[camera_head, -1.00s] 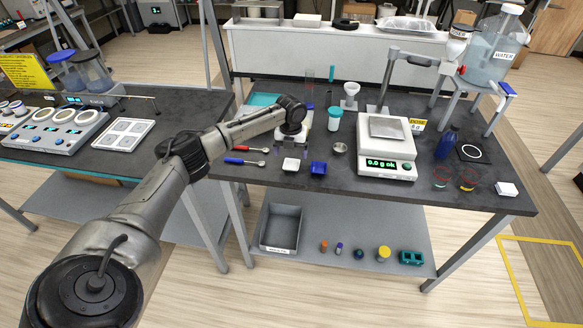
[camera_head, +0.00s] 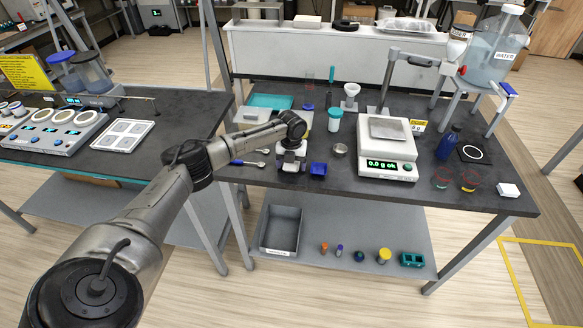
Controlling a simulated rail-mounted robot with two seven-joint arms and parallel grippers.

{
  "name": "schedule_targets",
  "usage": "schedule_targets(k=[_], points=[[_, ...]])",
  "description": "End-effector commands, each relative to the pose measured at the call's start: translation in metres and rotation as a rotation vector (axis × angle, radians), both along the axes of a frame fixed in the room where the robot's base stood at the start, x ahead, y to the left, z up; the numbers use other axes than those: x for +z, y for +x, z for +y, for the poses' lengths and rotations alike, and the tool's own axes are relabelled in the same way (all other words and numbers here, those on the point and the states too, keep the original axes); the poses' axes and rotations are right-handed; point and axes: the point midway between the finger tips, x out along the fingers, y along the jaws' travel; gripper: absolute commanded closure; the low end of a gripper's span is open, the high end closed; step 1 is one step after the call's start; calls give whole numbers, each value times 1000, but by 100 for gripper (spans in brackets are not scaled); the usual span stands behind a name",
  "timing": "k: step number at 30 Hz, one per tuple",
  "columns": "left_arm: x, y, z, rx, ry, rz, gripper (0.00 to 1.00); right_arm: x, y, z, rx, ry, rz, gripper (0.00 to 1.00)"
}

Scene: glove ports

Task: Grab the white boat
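The white boat (camera_head: 290,167) is a small white dish near the front edge of the dark bench, left of the blue boat (camera_head: 318,169). My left gripper (camera_head: 291,168) points down right over the white boat, with its fingers spread to either side. The gripper covers most of the boat, and I cannot tell whether the fingers touch it. My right gripper is not in view.
A blue-handled spoon (camera_head: 246,163) lies left of the gripper. A small metal cup (camera_head: 340,150) and a balance (camera_head: 386,152) stand to the right. The bench's front edge is close.

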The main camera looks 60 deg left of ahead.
Motion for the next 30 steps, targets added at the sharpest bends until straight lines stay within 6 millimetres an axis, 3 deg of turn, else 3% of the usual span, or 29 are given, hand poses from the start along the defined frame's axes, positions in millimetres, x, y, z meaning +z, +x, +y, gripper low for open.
schedule_targets(k=[2,15,26,30], points=[[0,0,0,0,0,0,29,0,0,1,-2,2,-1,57],[1,0,0,0,0,0,71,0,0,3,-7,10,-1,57],[1,0,0,0,0,0,73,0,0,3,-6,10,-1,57],[6,0,0,0,0,-1,80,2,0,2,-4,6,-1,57]])
